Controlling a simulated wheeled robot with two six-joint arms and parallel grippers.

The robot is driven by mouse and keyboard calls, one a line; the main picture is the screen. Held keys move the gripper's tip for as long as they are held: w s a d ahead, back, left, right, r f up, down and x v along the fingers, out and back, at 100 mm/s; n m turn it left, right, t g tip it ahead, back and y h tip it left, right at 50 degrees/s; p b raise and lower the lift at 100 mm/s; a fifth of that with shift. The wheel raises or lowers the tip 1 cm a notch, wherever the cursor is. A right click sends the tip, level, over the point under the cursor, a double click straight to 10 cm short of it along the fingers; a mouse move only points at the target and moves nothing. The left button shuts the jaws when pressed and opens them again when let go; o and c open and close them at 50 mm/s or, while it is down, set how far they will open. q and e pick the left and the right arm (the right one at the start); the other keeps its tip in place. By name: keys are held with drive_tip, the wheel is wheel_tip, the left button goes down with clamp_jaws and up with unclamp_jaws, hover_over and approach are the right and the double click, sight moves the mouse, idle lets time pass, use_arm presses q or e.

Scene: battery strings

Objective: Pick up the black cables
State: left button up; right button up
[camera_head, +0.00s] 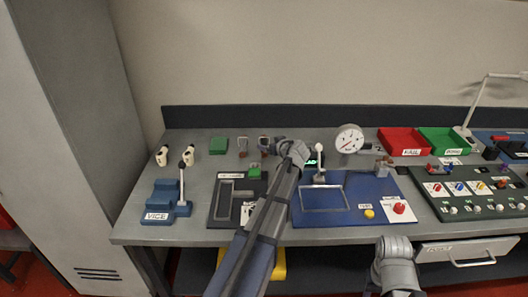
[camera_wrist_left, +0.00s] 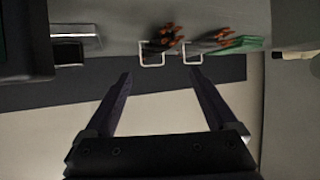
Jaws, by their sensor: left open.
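Two small bundles of dark cables stand in white holders near the back edge of the bench. In the left wrist view, one dark bundle (camera_wrist_left: 165,40) has orange-brown tips. The other dark bundle (camera_wrist_left: 212,40) also has orange-brown tips and has something green beside it. In the head view, the two bundles show small, one at left (camera_head: 242,144) and one at right (camera_head: 264,142), left of my left gripper (camera_head: 287,148). In the left wrist view, my left gripper (camera_wrist_left: 161,78) is open and empty, its fingers apart from the bundles. My right gripper does not show.
Red (camera_head: 405,142) and green (camera_head: 443,141) trays stand at the back right.

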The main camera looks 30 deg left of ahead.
sight(265, 144)
use_arm(q)
drive_tip(key=shift+a, duration=0.1)
drive_tip(key=shift+b+x, duration=0.55)
drive_tip(key=shift+x, duration=0.75)
drive_tip(key=shift+w+f+b, duration=0.25)
drive_tip(key=shift+f+b, duration=0.1)
drive_tip(key=b+x, duration=0.2)
drive_tip(key=x, duration=0.2)
drive_tip(key=shift+w+f, duration=0.25)
drive_tip(key=shift+f, duration=0.05)
drive_tip(key=shift+c, duration=0.2)
clamp_jaws()
